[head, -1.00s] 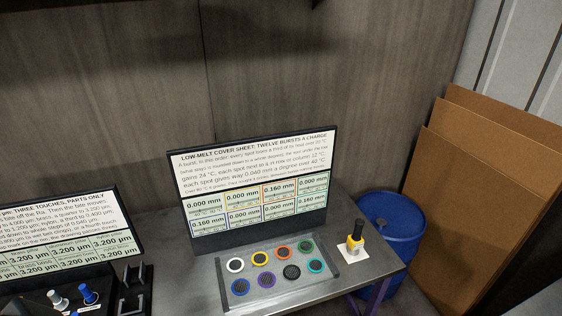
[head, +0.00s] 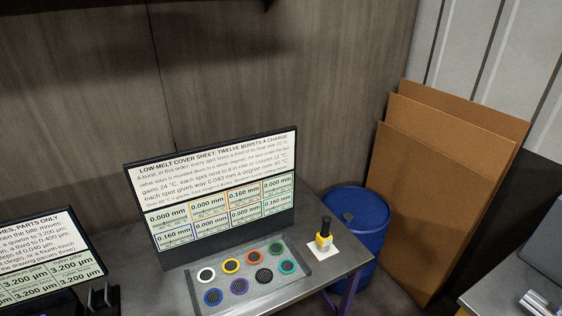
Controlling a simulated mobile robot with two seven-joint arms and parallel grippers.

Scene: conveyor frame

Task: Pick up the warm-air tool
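The warm-air tool appears to be the yellow tool with a black top (head: 324,235). It stands upright on a small white square pad (head: 322,253) near the right end of the grey table (head: 290,295). To its left is a grey tray (head: 296,245) with two rows of round spots in coloured rings. Neither of my grippers shows in the head view.
A large screen (head: 222,187) stands behind the tray, and a second screen (head: 45,260) is at the left. A blue barrel (head: 360,215) and leaning cardboard sheets (head: 430,210) are right of the table. Another table edge (head: 500,290) shows at lower right.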

